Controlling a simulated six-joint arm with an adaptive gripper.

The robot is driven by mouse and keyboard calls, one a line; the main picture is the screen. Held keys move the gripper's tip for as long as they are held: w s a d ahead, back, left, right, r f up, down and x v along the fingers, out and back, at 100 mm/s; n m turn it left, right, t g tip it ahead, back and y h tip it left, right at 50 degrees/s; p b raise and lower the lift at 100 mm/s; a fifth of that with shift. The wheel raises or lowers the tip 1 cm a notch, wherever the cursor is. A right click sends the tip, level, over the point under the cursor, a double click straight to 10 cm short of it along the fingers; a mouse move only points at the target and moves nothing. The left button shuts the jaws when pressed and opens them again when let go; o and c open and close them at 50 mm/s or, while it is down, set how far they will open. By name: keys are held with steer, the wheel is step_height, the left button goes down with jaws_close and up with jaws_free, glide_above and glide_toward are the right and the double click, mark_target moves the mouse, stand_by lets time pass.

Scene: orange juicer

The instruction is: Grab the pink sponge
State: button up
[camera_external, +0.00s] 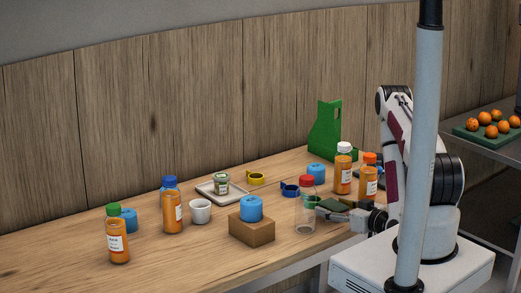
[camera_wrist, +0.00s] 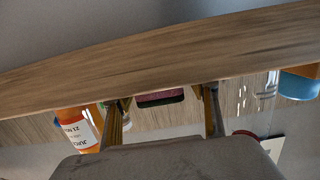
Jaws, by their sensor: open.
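A pink slab (camera_wrist: 160,97) with a dark border, which looks like the sponge, shows in the wrist view between the two fingers. In the external view, a flat dark green piece (camera_external: 335,205) lies by my gripper; I cannot tell for sure if it is the sponge's other face. My gripper (camera_external: 325,211) is low at the table's front right edge, pointing left. Its fingers (camera_wrist: 165,103) are apart in the wrist view, one on each side of the pink slab. Whether they touch it cannot be seen.
A clear red-capped bottle (camera_external: 306,213) stands close left of my gripper. Orange juice bottles (camera_external: 343,176) stand behind it. A brown block (camera_external: 251,230) bears a blue cylinder (camera_external: 251,208). A white cup (camera_external: 200,212) and tray (camera_external: 208,192) are farther left.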

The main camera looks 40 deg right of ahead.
mark_target(323, 204)
steer(key=shift+w, duration=0.1)
steer(key=shift+w+f, duration=0.2)
steer(key=shift+w, duration=1)
steer(key=shift+w+f, duration=0.15)
steer(key=shift+w, duration=1.05)
steer(key=c, duration=0.8)
